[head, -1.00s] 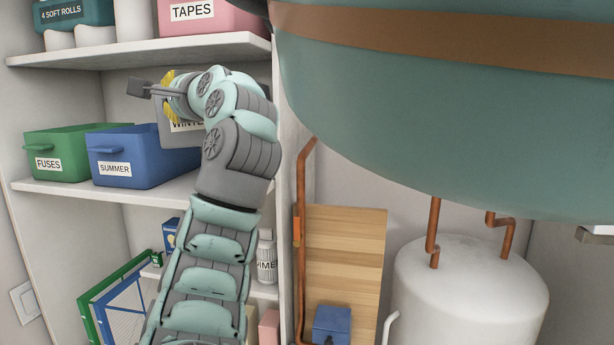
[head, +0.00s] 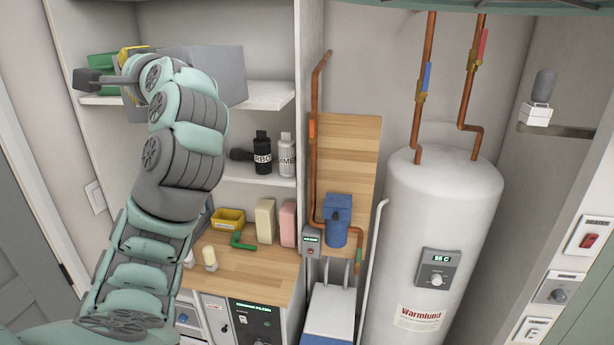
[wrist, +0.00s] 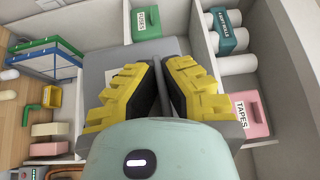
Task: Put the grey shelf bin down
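The grey shelf bin (head: 212,72) is in front of the upper shelf in the head view, looking tilted, partly behind my arm. My gripper (head: 132,55) is at its left side, with its yellow fingers mostly hidden by my wrist. In the wrist view the grey bin (wrist: 97,76) lies behind and around the fingers. There my gripper (wrist: 162,72) has its yellow fingers drawn close together at the tips, with the bin's edge apparently pinched between them. The exact contact is hidden.
A green bin (head: 103,66) is on the shelf (head: 270,95) left of the grey bin. A pink TAPES bin (wrist: 252,115) shows in the wrist view. Dark and white bottles (head: 263,152) stand one shelf lower. The wooden worktop (head: 250,268) has a yellow bin (head: 228,218). A white tank (head: 440,220) stands right.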

